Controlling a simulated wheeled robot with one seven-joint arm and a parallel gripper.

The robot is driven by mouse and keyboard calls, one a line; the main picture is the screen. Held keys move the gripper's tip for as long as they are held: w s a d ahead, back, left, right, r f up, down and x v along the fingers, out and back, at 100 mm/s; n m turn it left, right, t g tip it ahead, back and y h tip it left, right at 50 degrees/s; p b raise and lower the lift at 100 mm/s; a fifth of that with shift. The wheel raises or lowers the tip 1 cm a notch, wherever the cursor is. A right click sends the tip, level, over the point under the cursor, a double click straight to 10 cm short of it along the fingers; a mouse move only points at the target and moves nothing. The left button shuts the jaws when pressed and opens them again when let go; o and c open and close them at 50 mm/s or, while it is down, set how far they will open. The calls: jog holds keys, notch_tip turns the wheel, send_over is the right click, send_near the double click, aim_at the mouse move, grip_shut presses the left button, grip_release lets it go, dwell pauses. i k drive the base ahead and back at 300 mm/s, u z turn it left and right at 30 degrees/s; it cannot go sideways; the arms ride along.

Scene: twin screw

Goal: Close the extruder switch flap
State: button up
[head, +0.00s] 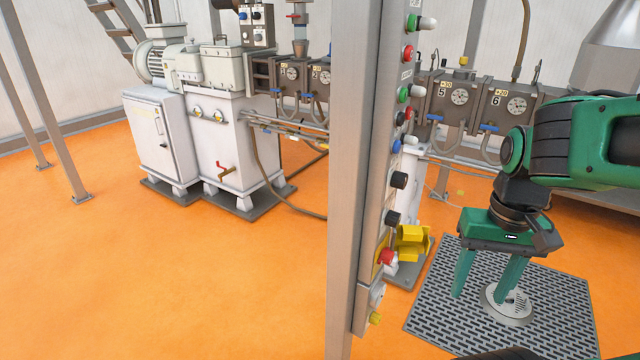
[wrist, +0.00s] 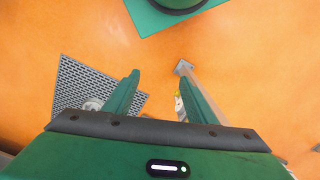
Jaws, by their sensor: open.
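The control panel (head: 366,150) is a tall grey post, seen nearly edge-on, with buttons and knobs down its right side. Low on it, a small light grey fitting (head: 376,295) sits between a red button (head: 388,257) and a yellow knob (head: 375,319). This may be the extruder switch and its flap; I cannot tell which part is the flap or how far it stands open. My gripper (head: 487,283) is open and empty, fingers down, right of the panel and apart from it. In the wrist view, my gripper (wrist: 159,82) has its right finger partly hiding the panel.
A dark floor grating (head: 450,317) with a round drain lies below my gripper. A yellow block (head: 411,242) stands behind the panel's lower part. Extruder modules with gauges (head: 460,97) line the back, and a white machine cabinet (head: 235,145) stands left. The orange floor at left is clear.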

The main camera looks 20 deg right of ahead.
aim_at(409, 239)
jog(key=k, duration=1.25)
jog(key=z, duration=0.55)
jog(key=i, duration=1.95)
jog(key=u, duration=0.55)
